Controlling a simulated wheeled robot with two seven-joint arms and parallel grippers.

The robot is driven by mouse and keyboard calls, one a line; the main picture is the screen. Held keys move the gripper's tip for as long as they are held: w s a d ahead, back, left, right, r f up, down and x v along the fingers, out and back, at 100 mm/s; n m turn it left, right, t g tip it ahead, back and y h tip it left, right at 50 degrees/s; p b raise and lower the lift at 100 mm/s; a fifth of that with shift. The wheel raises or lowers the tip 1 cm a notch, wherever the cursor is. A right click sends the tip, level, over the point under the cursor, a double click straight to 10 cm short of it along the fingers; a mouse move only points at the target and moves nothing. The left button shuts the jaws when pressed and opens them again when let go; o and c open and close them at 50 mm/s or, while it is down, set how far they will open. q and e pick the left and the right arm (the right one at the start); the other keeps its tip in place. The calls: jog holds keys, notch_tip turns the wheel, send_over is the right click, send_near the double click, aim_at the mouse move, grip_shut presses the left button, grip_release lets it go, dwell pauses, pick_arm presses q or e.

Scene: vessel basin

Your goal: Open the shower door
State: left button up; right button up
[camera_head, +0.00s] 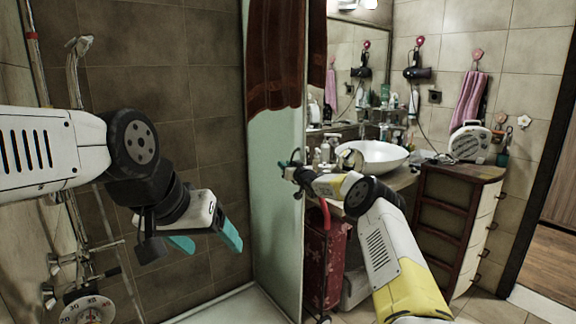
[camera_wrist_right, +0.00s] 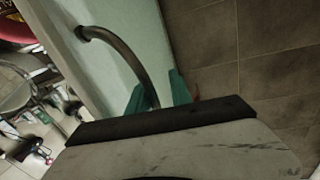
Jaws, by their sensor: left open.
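The shower door (camera_head: 276,215) is a pale green glass panel seen at a steep angle in the head view. Its curved dark handle (camera_wrist_right: 128,58) shows in the right wrist view, attached to the panel. My right gripper (camera_wrist_right: 158,95) is at the handle, with its teal fingers apart and the handle's lower part between them. A gap shows between the handle and the right-hand finger. In the head view my right gripper (camera_head: 289,167) is at the panel's right edge, its fingers small and partly hidden. My left gripper (camera_head: 207,240) is open and empty, left of the panel.
A brown curtain (camera_head: 275,55) hangs over the panel's top. To the right are a white basin (camera_head: 372,155), a wooden cabinet (camera_head: 458,215) and a red patterned case (camera_head: 325,262). A tiled wall (camera_head: 135,100) is behind my left arm.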

jog(key=shift+d, duration=0.15)
dwell(0.3)
jog(key=v, duration=0.8)
jog(key=shift+r, duration=0.15)
